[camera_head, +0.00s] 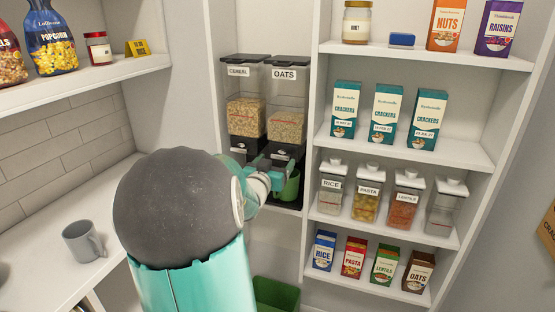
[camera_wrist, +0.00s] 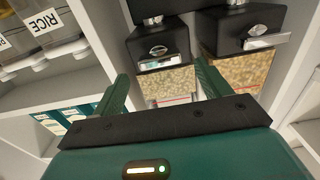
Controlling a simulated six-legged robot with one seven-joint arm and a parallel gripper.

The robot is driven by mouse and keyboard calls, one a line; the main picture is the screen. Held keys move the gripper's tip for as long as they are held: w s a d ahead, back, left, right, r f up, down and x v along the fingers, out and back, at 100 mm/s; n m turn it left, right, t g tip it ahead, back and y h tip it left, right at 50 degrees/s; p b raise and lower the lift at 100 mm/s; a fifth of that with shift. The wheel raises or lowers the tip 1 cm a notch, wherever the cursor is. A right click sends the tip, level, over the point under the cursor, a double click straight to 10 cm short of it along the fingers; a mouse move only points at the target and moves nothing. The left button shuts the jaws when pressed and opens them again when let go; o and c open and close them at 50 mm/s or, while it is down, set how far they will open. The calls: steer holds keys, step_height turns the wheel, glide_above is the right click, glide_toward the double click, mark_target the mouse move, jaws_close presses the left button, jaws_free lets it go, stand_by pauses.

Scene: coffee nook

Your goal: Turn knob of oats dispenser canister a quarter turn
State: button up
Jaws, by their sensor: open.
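The oats dispenser (camera_head: 286,104) is a clear canister with a black lid, an OATS label and a black base, standing right of the cereal dispenser (camera_head: 244,104).
A green cup (camera_head: 289,188) stands under the oats dispenser. Shelves at right hold cracker boxes (camera_head: 385,113) and the jars, with the rice jar (camera_head: 331,182) closest to the dispensers. A grey mug (camera_head: 84,242) stands on the left counter. A green bin (camera_head: 275,295) is below.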

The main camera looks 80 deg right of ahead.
mark_target(280, 157)
steer(key=shift+s+d, duration=0.15)
steer(key=shift+d, duration=1.35)
steer(key=c, duration=1)
steer(key=shift+m, duration=0.3)
